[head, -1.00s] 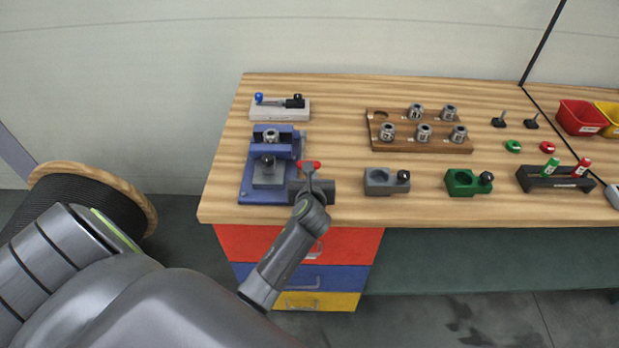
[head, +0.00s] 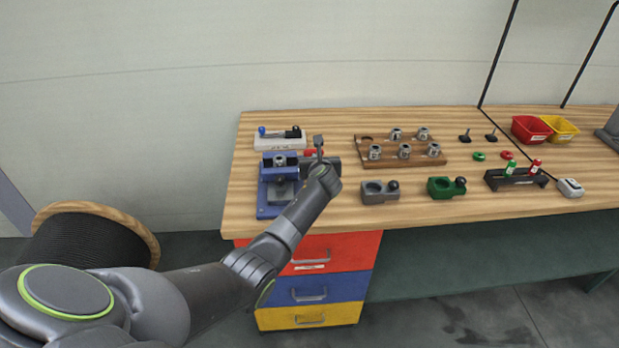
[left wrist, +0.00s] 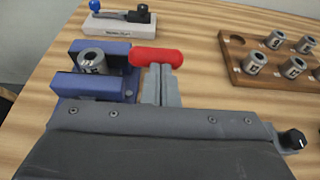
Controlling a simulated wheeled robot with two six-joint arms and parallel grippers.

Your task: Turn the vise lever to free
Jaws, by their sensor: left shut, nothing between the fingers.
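The blue vise (head: 268,200) stands at the left end of the workbench, with a metal ring-shaped piece (left wrist: 92,60) between its jaws. The vise lever's red handle (left wrist: 156,57) lies to the right of the vise jaws in the left wrist view; in the head view only a bit of red (head: 310,152) shows beside my gripper. My left gripper (left wrist: 160,85) is shut and empty, its fingertips right at the red handle. I cannot tell whether they touch it. The lever's shaft is hidden. In the head view my left gripper (head: 318,146) is at the vise's right side. My right gripper is out of view.
A pale block with a blue-knobbed lever (head: 280,139) stands behind the vise. A wooden tray with several metal collets (head: 386,158), a grey fixture (head: 377,194) and a green fixture (head: 444,188) stand to the right. Bare bench lies between them.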

